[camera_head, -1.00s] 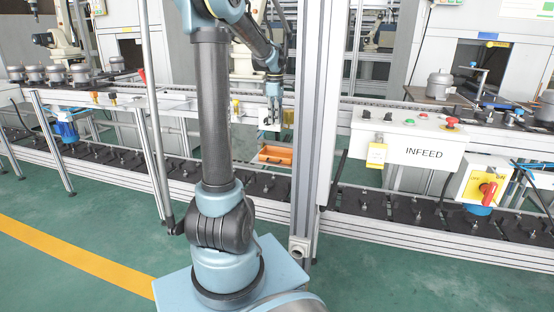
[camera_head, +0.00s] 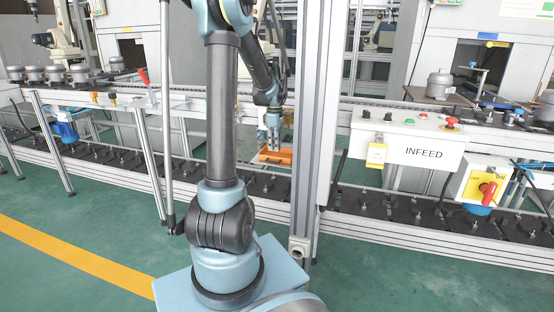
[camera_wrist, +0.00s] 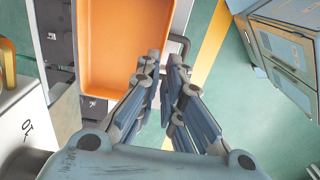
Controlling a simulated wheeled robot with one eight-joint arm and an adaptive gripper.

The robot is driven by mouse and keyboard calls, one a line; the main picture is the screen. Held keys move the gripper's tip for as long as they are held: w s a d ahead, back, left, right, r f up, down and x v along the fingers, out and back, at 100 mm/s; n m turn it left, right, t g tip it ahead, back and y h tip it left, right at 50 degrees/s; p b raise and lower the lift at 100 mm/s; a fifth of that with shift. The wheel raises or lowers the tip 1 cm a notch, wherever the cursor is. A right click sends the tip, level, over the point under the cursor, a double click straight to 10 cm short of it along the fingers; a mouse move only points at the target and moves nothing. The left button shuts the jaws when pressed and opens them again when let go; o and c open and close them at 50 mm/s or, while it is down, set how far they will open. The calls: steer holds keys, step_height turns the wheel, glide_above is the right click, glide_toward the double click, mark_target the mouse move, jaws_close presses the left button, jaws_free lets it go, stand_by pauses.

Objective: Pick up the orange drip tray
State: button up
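The orange drip tray (camera_head: 276,157) sits low on the line, in front of the rail, in the head view. In the wrist view the tray (camera_wrist: 122,40) is an open, round-cornered box filling the top middle. A dark grey handle-like loop (camera_wrist: 184,46) shows beside its right wall. My gripper (camera_head: 272,143) points down just at the tray. In the wrist view my gripper (camera_wrist: 166,62) is open with a narrow gap. Its left finger overlaps the tray's inside and its right finger lies outside, near the loop. Whether either finger touches is not clear.
A metal post (camera_head: 313,130) stands close to the right of my arm. The white INFEED panel (camera_head: 408,142) is further right. A conveyor with dark plates (camera_head: 385,207) runs along the line. The green floor in front is clear.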

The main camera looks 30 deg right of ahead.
mark_target(274, 155)
steer(key=shift+f, duration=2.35)
steer(key=shift+f, duration=0.25)
jaws_close()
